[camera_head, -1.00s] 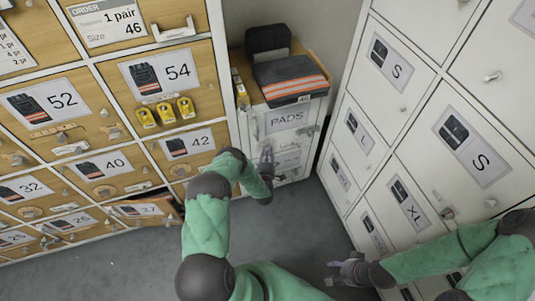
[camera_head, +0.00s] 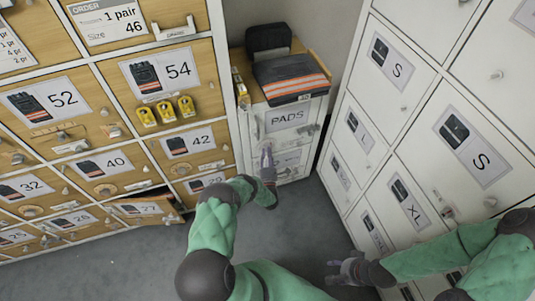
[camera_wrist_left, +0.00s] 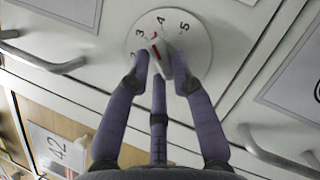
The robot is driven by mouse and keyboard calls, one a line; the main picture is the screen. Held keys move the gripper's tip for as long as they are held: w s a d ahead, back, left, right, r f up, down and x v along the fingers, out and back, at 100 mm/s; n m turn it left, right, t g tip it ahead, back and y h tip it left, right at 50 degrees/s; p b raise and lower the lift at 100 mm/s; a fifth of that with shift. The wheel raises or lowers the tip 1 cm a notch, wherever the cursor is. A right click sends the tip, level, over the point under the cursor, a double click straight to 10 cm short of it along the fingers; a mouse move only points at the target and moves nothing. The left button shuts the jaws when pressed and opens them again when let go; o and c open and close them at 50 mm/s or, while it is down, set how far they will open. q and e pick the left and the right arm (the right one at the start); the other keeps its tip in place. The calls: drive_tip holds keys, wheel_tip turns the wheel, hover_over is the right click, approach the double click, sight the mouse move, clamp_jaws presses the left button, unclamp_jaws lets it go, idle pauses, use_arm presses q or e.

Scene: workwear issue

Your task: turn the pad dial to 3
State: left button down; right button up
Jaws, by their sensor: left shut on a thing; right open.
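The pad dial (camera_wrist_left: 199,50) is a round white disc with black numbers on a white front, seen in the left wrist view. Its white knob (camera_wrist_left: 165,62) has red marks that appear to point between 3 and 4. My left gripper (camera_wrist_left: 163,80) is shut on the knob, its purple fingers around it and partly hiding the lower dial. In the head view my left gripper (camera_head: 266,158) is at the front of the cabinet labelled PADS (camera_head: 311,108), and the dial is hidden there. My right gripper (camera_head: 338,273) is open and empty, low by the right lockers.
Wooden lockers (camera_head: 80,131) with glove labels stand on the left; the door marked 27 (camera_head: 150,212) is ajar. White lockers (camera_head: 408,104) stand on the right. A dark pad with orange stripes (camera_head: 291,78) lies on the cabinet. Grey floor (camera_head: 305,215) is clear between.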

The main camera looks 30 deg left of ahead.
use_arm(q)
drive_tip(key=shift+d+f+n+g+y, duration=0.2)
drive_tip(key=shift+n+y, duration=0.55)
drive_tip(key=shift+n, duration=0.8)
drive_tip(key=shift+a+f+n+g+y, duration=0.1)
drive_tip(key=shift+n+g+y, duration=0.2)
drive_tip(key=shift+n+y, duration=0.85)
drive_tip(key=shift+n+h, duration=0.3)
drive_tip(key=shift+n, duration=0.3)
drive_tip(key=c, duration=1.1)
unclamp_jaws()
drive_tip(key=shift+w, duration=0.1)
drive_tip(key=shift+o, duration=0.2)
drive_tip(key=v, duration=1.2)
drive_tip(key=shift+r, duration=0.1)
